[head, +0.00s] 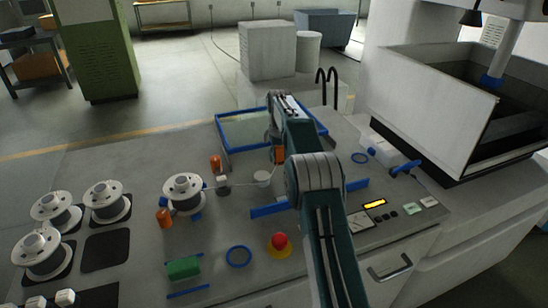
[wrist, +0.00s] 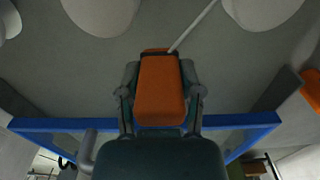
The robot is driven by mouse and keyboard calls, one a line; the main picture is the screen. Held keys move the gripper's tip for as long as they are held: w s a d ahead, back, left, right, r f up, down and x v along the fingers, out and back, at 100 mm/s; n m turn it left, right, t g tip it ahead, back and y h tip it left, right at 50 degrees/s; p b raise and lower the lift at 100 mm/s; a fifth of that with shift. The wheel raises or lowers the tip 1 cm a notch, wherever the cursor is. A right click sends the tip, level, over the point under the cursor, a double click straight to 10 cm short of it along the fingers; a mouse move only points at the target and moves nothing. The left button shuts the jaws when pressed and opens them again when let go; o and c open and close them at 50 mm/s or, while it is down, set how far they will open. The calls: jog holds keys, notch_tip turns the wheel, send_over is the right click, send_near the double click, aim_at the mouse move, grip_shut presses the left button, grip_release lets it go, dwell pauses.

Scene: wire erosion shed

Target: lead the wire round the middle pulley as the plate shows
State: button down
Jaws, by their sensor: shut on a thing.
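My gripper (wrist: 160,95) is shut on an orange block (wrist: 160,90); the block also shows beside my arm in the head view (head: 279,155). A pale, thin wire (wrist: 195,27) runs from the block's top edge up and right, between two pale round parts (wrist: 100,12) (wrist: 262,10). In the head view a small white pulley (head: 262,178) stands left of my arm, near a white block on a post (head: 222,184). A faint line runs between them. My arm hides the bench right of the pulley, so I cannot tell whether the wire bends round it.
A white wire spool (head: 185,192) stands left of the pulley, with several more at far left. An orange post (head: 215,163) is near it. A blue-rimmed tray (head: 228,149) lies behind. A red stop button (head: 279,243) and blue bar (head: 268,211) are in front.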

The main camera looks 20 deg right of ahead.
jog(key=shift+w+d, duration=0.1)
jog(key=shift+d, duration=4.7)
